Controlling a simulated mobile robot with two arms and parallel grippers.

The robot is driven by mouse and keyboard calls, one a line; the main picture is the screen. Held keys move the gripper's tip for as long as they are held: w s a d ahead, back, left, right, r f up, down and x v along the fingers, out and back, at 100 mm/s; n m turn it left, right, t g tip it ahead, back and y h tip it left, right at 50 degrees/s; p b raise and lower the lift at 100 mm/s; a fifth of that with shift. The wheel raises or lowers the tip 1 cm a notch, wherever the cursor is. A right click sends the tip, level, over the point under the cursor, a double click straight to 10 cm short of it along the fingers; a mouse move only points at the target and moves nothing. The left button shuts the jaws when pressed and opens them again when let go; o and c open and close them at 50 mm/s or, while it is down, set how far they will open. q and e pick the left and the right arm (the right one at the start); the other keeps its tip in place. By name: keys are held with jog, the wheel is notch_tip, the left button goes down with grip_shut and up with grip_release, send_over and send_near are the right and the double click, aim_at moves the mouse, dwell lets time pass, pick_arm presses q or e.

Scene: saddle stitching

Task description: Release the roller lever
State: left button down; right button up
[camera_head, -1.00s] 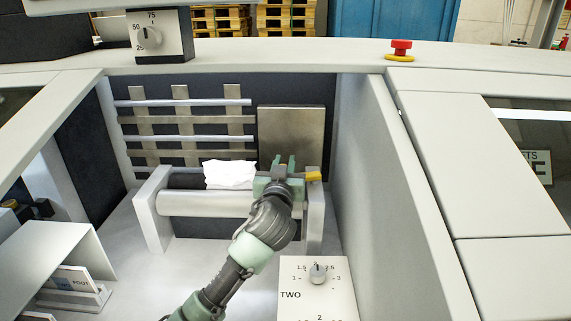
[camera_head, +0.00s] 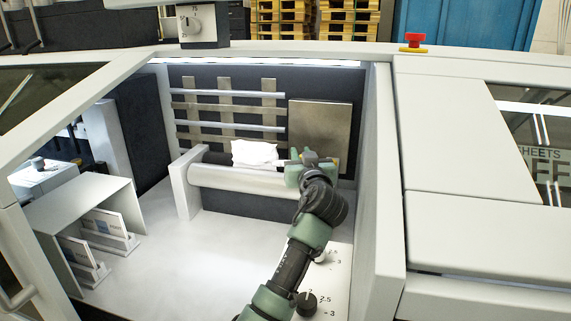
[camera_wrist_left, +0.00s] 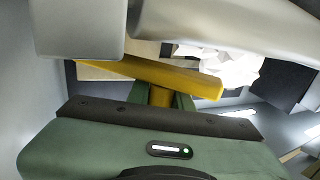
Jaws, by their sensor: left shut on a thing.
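The yellow roller lever (camera_wrist_left: 190,80) shows as a bar across the middle of the left wrist view, with a short stem between my fingers. My left gripper (camera_wrist_left: 162,97) is shut on that stem. In the head view my left gripper (camera_head: 312,156) is at the right end of the pale roller (camera_head: 235,179) and hides most of the lever there. A crumpled white paper (camera_head: 255,153) lies against the roller's back side. The roller also shows close above the lever in the left wrist view (camera_wrist_left: 205,22). My right gripper is out of view.
The roller sits inside a walled bay, with a wall (camera_head: 385,180) close to the right of my arm. A metal plate (camera_head: 320,125) stands behind the gripper. Below my arm is a panel with dials (camera_head: 306,303).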

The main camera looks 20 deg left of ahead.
pick_arm(q)
jog(key=shift+s+f, duration=0.1)
jog(key=shift+f, duration=0.1)
dwell(0.3)
jog(key=c, duration=1.3)
grip_release()
jog(key=shift+r, duration=0.1)
jog(key=shift+o, duration=0.2)
jog(key=v, duration=0.7)
jog(key=shift+s+d+p, duration=0.2)
jog(key=shift+s+p, duration=0.1)
